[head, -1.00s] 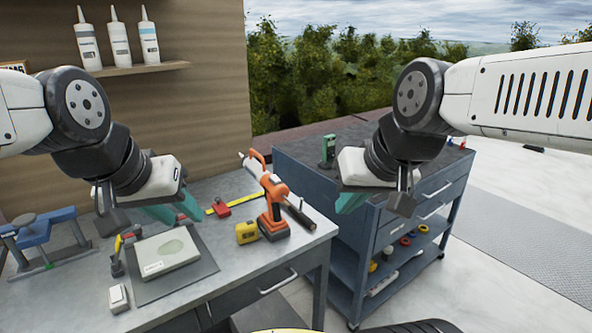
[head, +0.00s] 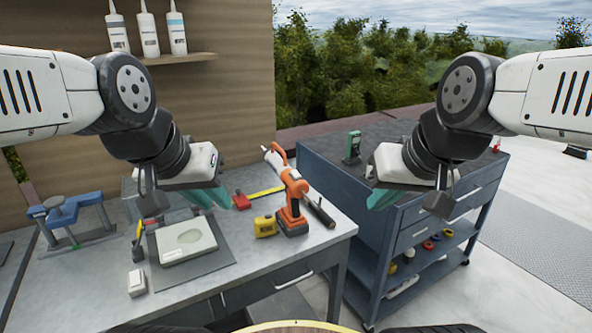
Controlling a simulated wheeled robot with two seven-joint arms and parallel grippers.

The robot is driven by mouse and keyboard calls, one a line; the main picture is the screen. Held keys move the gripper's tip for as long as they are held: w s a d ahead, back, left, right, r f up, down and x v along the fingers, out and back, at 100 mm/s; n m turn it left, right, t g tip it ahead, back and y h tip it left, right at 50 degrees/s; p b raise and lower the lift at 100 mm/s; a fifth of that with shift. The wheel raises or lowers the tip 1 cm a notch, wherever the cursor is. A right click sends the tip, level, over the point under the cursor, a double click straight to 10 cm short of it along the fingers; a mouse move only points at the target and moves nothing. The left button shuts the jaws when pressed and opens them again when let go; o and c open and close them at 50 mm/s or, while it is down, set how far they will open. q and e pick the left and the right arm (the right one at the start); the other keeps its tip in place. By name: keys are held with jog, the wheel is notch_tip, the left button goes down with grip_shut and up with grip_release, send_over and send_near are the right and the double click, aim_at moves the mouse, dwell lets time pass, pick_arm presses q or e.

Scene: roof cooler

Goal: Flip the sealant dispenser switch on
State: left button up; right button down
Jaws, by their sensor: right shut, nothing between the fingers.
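An orange and black sealant dispenser (head: 291,203) with a white tube stands on the workbench, its tube pointing up and back to the left. I cannot make out a switch on it. My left gripper (head: 210,198) with teal fingers hangs over the bench, left of the dispenser and apart from it; its opening cannot be judged at this angle. My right gripper (head: 383,197) is shut and empty, right of the dispenser, in front of the blue tool cart.
The grey workbench (head: 85,290) also holds a yellow tape measure (head: 265,226), a pale tablet-like slab (head: 186,242), a small white box (head: 136,283) and a blue clamp stand (head: 72,215). A blue tool cart (head: 345,240) stands to the right. Sealant cartridges (head: 148,32) sit on a wall shelf.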

pick_arm(q)
jog(key=shift+w+r, duration=0.3)
jog(key=c, duration=0.4)
jog(key=w+r+m, duration=0.1)
jog(key=w, duration=0.1)
jog(key=w+d+r+m+g, duration=0.1)
jog(key=w+r, duration=0.1)
jog(key=w, duration=0.1)
jog(key=w+d+r+m, duration=0.1)
jog(key=w+r, duration=0.1)
jog(key=shift+w+m+g+y, duration=0.25)
jog(key=shift+m+g+y, duration=0.05)
jog(key=shift+m, duration=0.1)
grip_shut()
jog(key=w+d+m+g+y, duration=0.1)
jog(key=w+d+m, duration=0.3)
jog(key=w, duration=0.6)
jog(key=w+d+m+g+y, duration=0.1)
jog(key=w+d+m, duration=0.3)
jog(key=w+d, duration=0.4)
jog(key=shift+w+d+r+m+g, duration=0.3)
jog(key=shift+w+g, duration=0.4)
jog(key=shift+w, duration=0.45)
